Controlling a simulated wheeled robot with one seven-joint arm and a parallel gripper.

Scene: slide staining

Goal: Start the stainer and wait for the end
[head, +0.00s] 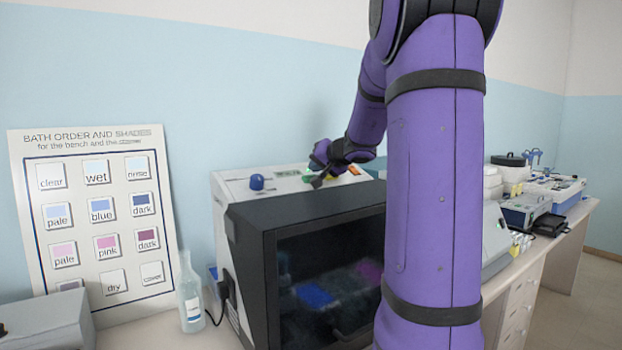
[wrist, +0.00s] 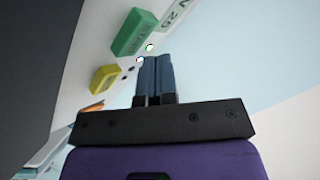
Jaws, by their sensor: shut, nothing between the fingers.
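The stainer (head: 300,220) stands on the bench, a black-fronted box with a dark window and a pale control panel on top. Blue and pink baths show dimly through the window. My gripper (head: 317,182) is over the panel, by a small green patch. In the wrist view my gripper (wrist: 155,60) is shut and empty, its blue fingers side by side. A green button (wrist: 135,32) with faint lettering lies just beyond and left of the fingertips. A yellow button (wrist: 105,78) is further left. I cannot tell whether the fingertips touch the panel.
A blue knob (head: 257,182) is on the panel's left. A bath-order chart (head: 165,215) leans on the wall. A clear bottle (head: 190,295) stands left of the stainer. Other instruments (head: 525,210) line the bench to the right. My arm hides the stainer's right side.

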